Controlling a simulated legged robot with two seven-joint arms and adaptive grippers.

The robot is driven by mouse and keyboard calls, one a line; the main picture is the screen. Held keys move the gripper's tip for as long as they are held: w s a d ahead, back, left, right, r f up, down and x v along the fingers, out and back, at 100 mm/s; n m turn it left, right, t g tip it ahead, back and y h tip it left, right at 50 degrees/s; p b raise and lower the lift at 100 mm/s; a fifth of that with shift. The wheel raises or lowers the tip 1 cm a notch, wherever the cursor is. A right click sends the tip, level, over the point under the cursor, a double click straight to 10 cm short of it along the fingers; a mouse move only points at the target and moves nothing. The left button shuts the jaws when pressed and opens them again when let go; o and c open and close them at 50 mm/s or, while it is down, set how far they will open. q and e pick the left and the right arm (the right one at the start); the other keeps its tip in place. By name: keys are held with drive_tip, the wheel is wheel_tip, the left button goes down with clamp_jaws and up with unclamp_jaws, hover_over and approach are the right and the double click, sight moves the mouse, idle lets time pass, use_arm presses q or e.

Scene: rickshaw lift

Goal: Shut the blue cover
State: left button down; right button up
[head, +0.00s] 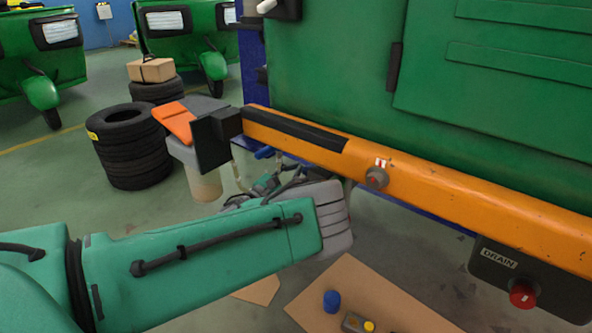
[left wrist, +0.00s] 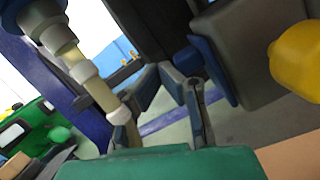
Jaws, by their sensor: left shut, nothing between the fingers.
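A blue flap (left wrist: 208,70), which looks like the blue cover, stands out beside a dark grey box (left wrist: 245,50) in the left wrist view. Its hinge and how far it is open cannot be made out. My left gripper (left wrist: 165,75) is just to the left of the flap in that view, shut and empty; I cannot tell whether it touches the flap. In the head view my left gripper (head: 268,184) is partly hidden behind my green forearm, below the orange beam. A small blue part (head: 265,152) shows just above it. My right gripper is not in view.
The orange beam (head: 450,192) runs below the green vehicle body (head: 330,60). A drain box (head: 525,280) with a red knob hangs at right. Cardboard (head: 360,295) with a blue cap (head: 331,301) lies on the floor. Stacked tyres (head: 130,150) stand at left. White pipework (left wrist: 90,80) is near the gripper.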

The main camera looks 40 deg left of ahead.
use_arm(q)
drive_tip(key=v, duration=1.1)
drive_tip(key=shift+s+f, duration=0.2)
drive_tip(key=shift+f, duration=0.05)
drive_tip(key=shift+a, duration=0.1)
